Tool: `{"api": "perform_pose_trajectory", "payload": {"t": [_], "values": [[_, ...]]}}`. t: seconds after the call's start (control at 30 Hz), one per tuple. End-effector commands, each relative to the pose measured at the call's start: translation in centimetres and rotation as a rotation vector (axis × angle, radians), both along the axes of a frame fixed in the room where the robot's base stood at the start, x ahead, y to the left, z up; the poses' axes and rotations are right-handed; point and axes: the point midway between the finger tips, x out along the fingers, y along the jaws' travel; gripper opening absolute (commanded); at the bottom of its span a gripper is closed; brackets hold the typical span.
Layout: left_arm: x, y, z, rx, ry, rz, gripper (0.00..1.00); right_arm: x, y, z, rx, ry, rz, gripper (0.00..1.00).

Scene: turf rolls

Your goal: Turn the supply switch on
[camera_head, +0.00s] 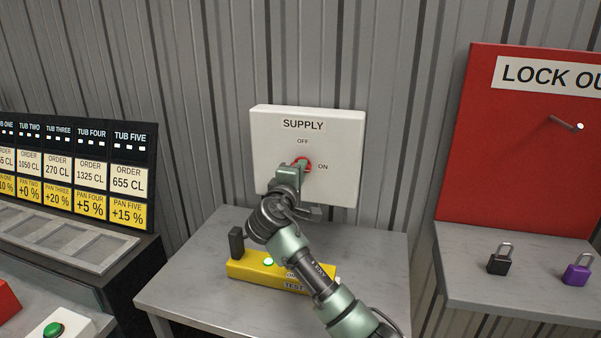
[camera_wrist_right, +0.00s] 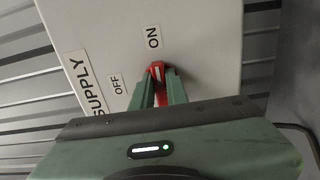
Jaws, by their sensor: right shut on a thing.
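The supply switch is a red knob (camera_head: 303,161) on a white box (camera_head: 338,140) labelled SUPPLY, with OFF printed above the knob and ON to its right. My right gripper (camera_head: 300,168) reaches up to the box and is shut on the red knob. In the right wrist view the two green fingers (camera_wrist_right: 158,88) pinch the knob (camera_wrist_right: 156,70). The knob's white mark there points toward the ON label (camera_wrist_right: 153,37), with the OFF label (camera_wrist_right: 117,84) to the side. The fingers hide part of the knob. My left gripper is not in view.
A yellow test box (camera_head: 240,268) with a lit green lamp sits on a grey table (camera_head: 180,290) below my right arm. A red lock-out board (camera_head: 490,150) and a shelf with black (camera_head: 500,262) and purple (camera_head: 578,272) padlocks stand right. An order board (camera_head: 85,170) stands left.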

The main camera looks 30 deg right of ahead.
Motion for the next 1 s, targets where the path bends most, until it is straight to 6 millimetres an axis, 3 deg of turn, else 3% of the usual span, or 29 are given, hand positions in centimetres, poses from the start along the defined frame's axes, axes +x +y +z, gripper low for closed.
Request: {"api": "perform_pose_trajectory", "payload": {"t": [0.17, 0.2, 0.27, 0.3, 0.67, 1.0], "values": [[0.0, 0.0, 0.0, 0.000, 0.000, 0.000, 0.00, 0.0, 0.0, -0.4, 0.006, 0.004, -0.001, 0.00], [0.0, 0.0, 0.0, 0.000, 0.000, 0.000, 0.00, 0.0, 0.0, -0.4, 0.006, 0.004, -0.001, 0.17], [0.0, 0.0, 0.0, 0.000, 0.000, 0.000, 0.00, 0.0, 0.0, -0.4, 0.005, 0.005, -0.001, 0.34], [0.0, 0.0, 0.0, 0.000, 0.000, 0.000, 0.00, 0.0, 0.0, -0.3, 0.005, 0.005, -0.001, 0.36], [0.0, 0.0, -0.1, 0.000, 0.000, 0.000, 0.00, -0.3, 0.5, -0.2, 0.002, 0.002, 0.001, 0.36], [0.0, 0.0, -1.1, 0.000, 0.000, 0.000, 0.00, -3.8, 4.6, -0.4, 0.005, 0.002, 0.002, 0.36]]}}
